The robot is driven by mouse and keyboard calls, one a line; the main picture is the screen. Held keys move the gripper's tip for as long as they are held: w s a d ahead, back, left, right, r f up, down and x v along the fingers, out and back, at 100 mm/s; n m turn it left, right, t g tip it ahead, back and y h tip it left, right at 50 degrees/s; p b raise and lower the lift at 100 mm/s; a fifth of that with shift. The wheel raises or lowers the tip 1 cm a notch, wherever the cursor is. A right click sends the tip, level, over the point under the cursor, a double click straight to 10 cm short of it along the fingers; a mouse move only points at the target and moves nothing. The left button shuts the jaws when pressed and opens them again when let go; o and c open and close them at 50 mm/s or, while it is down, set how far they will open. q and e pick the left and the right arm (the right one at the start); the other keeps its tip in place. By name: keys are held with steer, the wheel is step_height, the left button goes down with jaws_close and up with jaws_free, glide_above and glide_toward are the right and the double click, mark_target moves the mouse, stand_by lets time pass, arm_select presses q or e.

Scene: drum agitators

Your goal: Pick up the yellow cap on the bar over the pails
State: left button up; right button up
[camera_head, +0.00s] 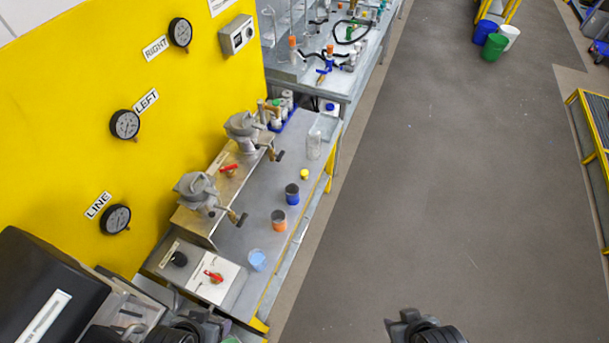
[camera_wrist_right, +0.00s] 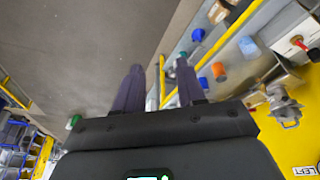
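A small round yellow cap (camera_head: 304,174) lies on the grey bench at its right side, beyond the dark blue cup (camera_head: 292,194). I cannot make out a bar under it. Pail-like buckets in blue (camera_head: 485,32), green (camera_head: 494,47) and white (camera_head: 509,37) stand on the floor far off at the top right. My right gripper (camera_wrist_right: 158,66) has its two fingers apart with nothing between them; in the head view it is cut off at the bottom edge (camera_head: 425,328). My left gripper (camera_head: 200,325) shows only partly at the bottom edge, its fingers unclear.
An orange cup (camera_head: 279,220) and a light blue cup (camera_head: 258,260) stand along the bench's right edge, with a clear glass (camera_head: 314,145) farther back. Two metal agitators (camera_head: 198,192) stand beside the yellow wall (camera_head: 70,110).

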steer(key=o, duration=0.6)
